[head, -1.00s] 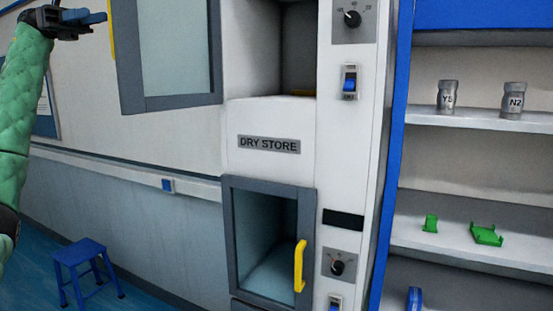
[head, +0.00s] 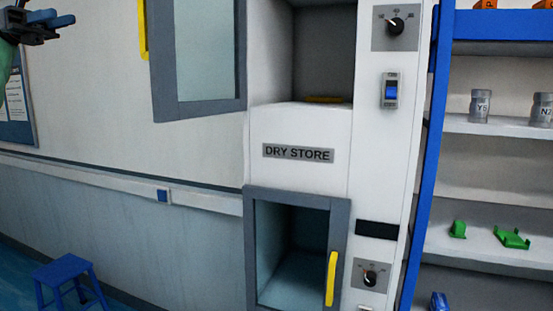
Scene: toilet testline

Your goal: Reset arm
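My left gripper (head: 52,21) is at the top left corner of the head view, its dark blue-and-black fingers pointing right. It is in front of the pale wall and left of the cabinet's open upper door. Nothing shows clearly between its fingers, and I cannot tell how far apart they are. Only a small piece of my green-sleeved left arm shows at the left edge. My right gripper is not in view.
The white dry store cabinet (head: 300,125) has its upper door (head: 208,50) swung open to the left. A yellow item (head: 325,99) lies inside. The lower door (head: 343,210) appears shut. Shelves (head: 490,180) stand right; a blue stool (head: 65,268) stands bottom left.

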